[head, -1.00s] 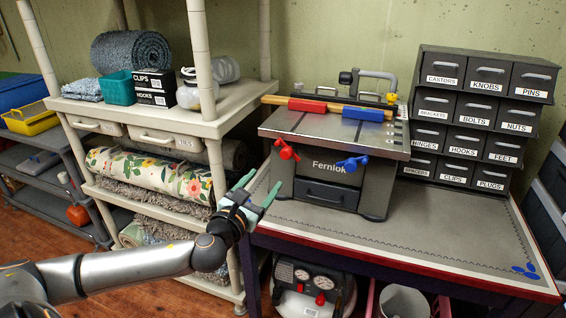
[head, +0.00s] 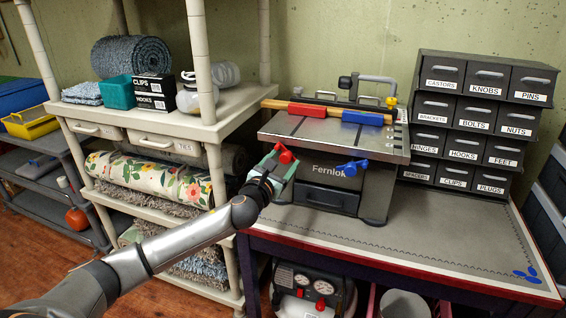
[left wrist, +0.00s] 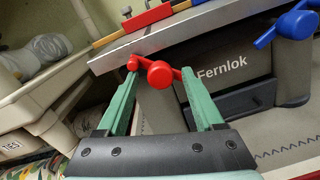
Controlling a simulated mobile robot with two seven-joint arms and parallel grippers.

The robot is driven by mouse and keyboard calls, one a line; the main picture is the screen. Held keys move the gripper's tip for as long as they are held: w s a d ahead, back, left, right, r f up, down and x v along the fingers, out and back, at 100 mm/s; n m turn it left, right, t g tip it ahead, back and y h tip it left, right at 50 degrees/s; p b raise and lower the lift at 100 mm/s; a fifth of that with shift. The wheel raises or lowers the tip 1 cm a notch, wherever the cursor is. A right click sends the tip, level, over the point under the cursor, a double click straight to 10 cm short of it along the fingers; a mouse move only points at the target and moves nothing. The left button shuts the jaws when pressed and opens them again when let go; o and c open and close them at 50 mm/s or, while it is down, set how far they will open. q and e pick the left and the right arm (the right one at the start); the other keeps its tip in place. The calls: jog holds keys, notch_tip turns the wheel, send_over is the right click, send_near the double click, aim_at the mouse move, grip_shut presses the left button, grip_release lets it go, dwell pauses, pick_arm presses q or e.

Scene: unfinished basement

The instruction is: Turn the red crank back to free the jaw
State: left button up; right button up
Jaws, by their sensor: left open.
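The red crank (head: 285,154) sticks out from the front left of the grey Fernlok bench machine (head: 330,178). My left gripper (head: 282,158) is open at the crank, its green fingers pointing up to it. In the left wrist view the red crank (left wrist: 160,75) shows between and just beyond the two fingertips (left wrist: 160,82). One crank end overlaps the left fingertip; I cannot tell whether they touch. The red jaw (head: 307,109) and the blue jaw (head: 362,117) sit on top along a wooden strip (head: 270,101). My right gripper is not in view.
A blue crank (head: 352,167) sits to the right on the same machine. Cream shelving (head: 215,130) stands close on the left. Labelled drawers (head: 472,125) stand at the back right. The bench mat (head: 440,232) is clear in front of them.

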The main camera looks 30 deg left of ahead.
pick_arm(q)
jog(key=shift+w, duration=0.15)
grip_shut()
dwell(0.5)
